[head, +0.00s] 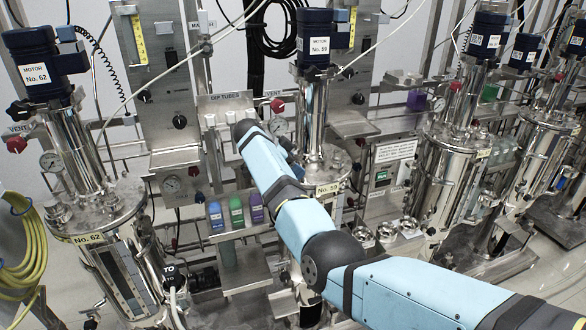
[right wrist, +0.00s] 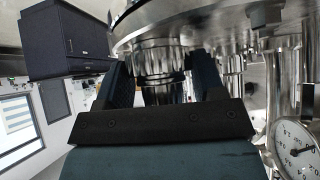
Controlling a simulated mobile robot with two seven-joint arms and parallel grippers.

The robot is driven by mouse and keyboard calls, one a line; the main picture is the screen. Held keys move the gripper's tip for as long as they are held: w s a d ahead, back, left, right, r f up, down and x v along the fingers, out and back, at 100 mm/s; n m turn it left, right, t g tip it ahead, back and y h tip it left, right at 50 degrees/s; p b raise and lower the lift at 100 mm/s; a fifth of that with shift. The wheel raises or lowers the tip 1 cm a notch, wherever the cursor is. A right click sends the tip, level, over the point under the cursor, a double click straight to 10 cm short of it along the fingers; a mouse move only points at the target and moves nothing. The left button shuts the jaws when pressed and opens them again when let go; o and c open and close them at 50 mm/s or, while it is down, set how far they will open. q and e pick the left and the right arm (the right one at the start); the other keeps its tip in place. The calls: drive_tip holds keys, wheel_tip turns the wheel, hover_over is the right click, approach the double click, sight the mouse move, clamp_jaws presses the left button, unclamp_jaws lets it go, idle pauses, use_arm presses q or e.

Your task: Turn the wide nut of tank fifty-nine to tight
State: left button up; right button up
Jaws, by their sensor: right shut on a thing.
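Tank fifty-nine (head: 327,189) stands at the middle of the head view, with a "No. 59" plate and a blue motor (head: 318,45) on its shiny column. My right arm reaches over its lid from the lower right. My right gripper is largely hidden behind the arm there. In the right wrist view my right gripper (right wrist: 160,72) has one finger on each side of a broad shiny round nut (right wrist: 163,55) against a metal flange (right wrist: 200,22), and is shut on it. The nut's markings cannot be read. My left gripper is not in view.
Tank sixty-two (head: 95,215) stands at the left, and more tanks (head: 455,165) at the right. A rack with blue, green and purple bottles (head: 237,213) is left of my arm. A pressure gauge (right wrist: 298,150) and metal pipes are close beside the gripper in the wrist view.

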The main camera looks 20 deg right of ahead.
idle(0.3)
drive_tip(key=o, duration=0.9)
drive_tip(key=shift+a+r, duration=0.1)
drive_tip(key=shift+a+r, duration=0.2)
drive_tip(key=shift+a, duration=0.05)
drive_tip(key=v, duration=1.3)
drive_tip(key=shift+b, duration=0.35)
